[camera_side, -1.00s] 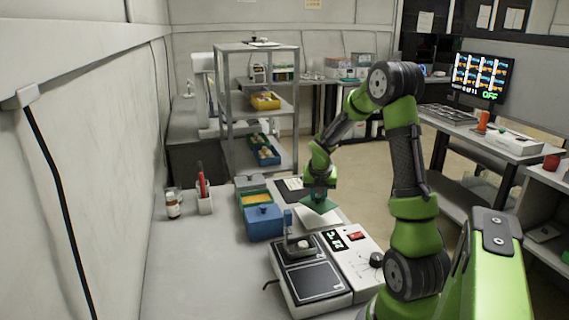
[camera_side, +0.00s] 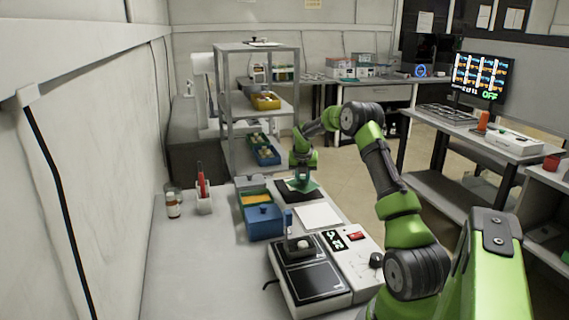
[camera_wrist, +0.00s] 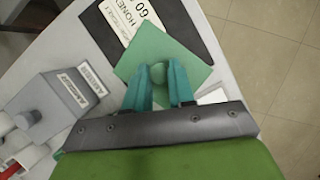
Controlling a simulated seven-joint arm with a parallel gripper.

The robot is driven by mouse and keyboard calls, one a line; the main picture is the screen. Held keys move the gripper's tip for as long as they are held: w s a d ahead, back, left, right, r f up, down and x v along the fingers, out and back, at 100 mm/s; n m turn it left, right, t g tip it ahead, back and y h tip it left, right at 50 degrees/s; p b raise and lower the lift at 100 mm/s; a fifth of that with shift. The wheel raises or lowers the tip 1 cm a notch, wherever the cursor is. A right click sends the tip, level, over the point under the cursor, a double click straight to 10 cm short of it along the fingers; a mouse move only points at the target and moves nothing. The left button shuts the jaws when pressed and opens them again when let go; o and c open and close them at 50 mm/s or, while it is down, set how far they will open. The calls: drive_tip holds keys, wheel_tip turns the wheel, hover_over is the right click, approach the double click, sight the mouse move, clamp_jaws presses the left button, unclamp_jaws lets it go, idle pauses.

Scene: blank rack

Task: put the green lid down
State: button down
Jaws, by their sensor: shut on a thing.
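The green lid (camera_side: 308,187) is a flat square plate with a round knob. It hangs under my gripper (camera_side: 303,177), over or on the far end of the bench near a black mat (camera_side: 292,196). In the wrist view my gripper (camera_wrist: 160,88) has its two teal fingers shut on the lid's knob (camera_wrist: 158,72). The lid's plate (camera_wrist: 140,62) spreads out beyond the fingertips and overlaps the edge of a black and white label card (camera_wrist: 117,22). I cannot tell whether the lid touches the surface below.
An open green bin with yellow contents (camera_side: 254,198) and a lidded blue bin (camera_side: 263,227) stand left of the mat. A bare white square (camera_side: 318,215) lies nearer. A scale (camera_side: 310,280) fills the front. A grey labelled box (camera_wrist: 58,98) shows at left in the wrist view.

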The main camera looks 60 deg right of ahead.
sight(303, 181)
drive_tip(key=shift+f, duration=1.75)
drive_tip(key=c, duration=1)
unclamp_jaws()
drive_tip(key=shift+o, duration=0.2)
drive_tip(key=shift+r, duration=0.1)
drive_tip(key=v, duration=1.1)
drive_tip(key=a+r+m+t+y, duration=0.1)
drive_tip(key=a+r+m, duration=0.3)
drive_tip(key=a, duration=0.4)
drive_tip(key=s+a+r+m+t, duration=0.1)
drive_tip(key=a+r+m, duration=0.3)
drive_tip(key=a, duration=0.4)
drive_tip(key=a+r+m+t+y, duration=0.1)
drive_tip(key=a+r+m, duration=0.3)
drive_tip(key=a, duration=0.5)
drive_tip(key=s+a+m+t+y, duration=0.2)
drive_tip(key=s+a+m+y, duration=0.2)
drive_tip(key=s+a+m, duration=1)
drive_tip(key=s+a, duration=0.1)
drive_tip(key=a, duration=0.4)
drive_tip(key=shift+m, duration=0.4)
